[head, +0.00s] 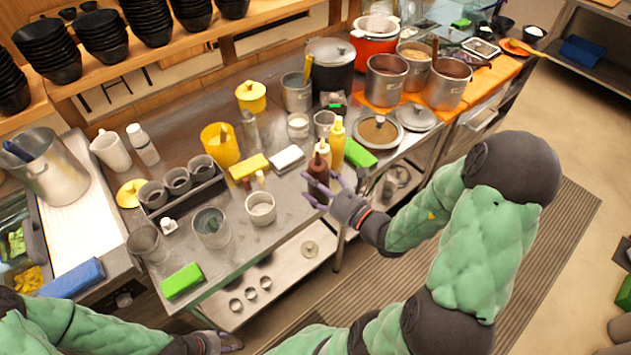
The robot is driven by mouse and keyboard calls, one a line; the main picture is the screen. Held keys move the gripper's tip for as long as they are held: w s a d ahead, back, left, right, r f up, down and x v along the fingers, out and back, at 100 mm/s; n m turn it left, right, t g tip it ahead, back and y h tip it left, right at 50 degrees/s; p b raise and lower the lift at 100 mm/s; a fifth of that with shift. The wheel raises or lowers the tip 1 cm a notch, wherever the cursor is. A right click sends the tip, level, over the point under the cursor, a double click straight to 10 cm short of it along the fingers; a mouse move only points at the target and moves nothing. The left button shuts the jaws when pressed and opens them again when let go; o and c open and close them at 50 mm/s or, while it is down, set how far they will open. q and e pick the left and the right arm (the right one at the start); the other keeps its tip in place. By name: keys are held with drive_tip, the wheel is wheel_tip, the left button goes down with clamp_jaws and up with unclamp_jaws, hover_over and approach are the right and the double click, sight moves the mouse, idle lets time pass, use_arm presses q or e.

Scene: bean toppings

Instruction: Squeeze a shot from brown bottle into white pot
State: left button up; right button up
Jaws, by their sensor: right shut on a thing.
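A brown bottle (317,167) with a pale nozzle stands upright at the front edge of the metal counter. My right gripper (321,190) comes in from the right and is shut on the bottle, with its purple fingers around the body. A small pale pot with white contents (261,208) sits to the left of the bottle, apart from it; I cannot tell for sure that it is the white pot. Another small pale pot (298,125) stands further back. My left gripper (230,343) is at the bottom edge, below the counter front; its fingers are too unclear to read.
Yellow bottles (337,143) stand right behind the brown bottle. A yellow sponge (249,167), a white block (287,158) and a metal pot (212,228) are nearby. A green sponge (181,281) lies at the front left. Large steel pots (386,79) stand at the right.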

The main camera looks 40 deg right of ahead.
drive_tip(key=shift+w+r, duration=0.1)
drive_tip(key=shift+w, duration=0.15)
drive_tip(key=w+a+f+n+p, duration=0.2)
drive_tip(key=w+a+n+p, duration=0.1)
drive_tip(key=w+n+p, duration=0.3)
drive_tip(key=w+a+f+n+p, duration=0.1)
drive_tip(key=w+a+n+p, duration=0.3)
drive_tip(key=w, duration=0.4)
drive_tip(key=d+f+n+b, duration=0.2)
drive_tip(key=d+n+b, duration=0.3)
drive_tip(key=d+n, duration=0.15)
drive_tip(key=shift+s+a+r+n+b, duration=0.1)
drive_tip(key=shift+a+r+n+b, duration=0.2)
drive_tip(key=shift+a+n+b, duration=1.4)
drive_tip(key=shift+w+a+r+n+b, duration=0.15)
drive_tip(key=shift+r+n, duration=0.2)
drive_tip(key=shift+n, duration=2.8)
drive_tip(key=shift+s+a+r+n+b, duration=0.25)
drive_tip(key=shift+a+n+b, duration=0.7)
drive_tip(key=shift+n, duration=1.45)
drive_tip(key=shift+w+r, duration=0.1)
drive_tip(key=shift+c, duration=0.5)
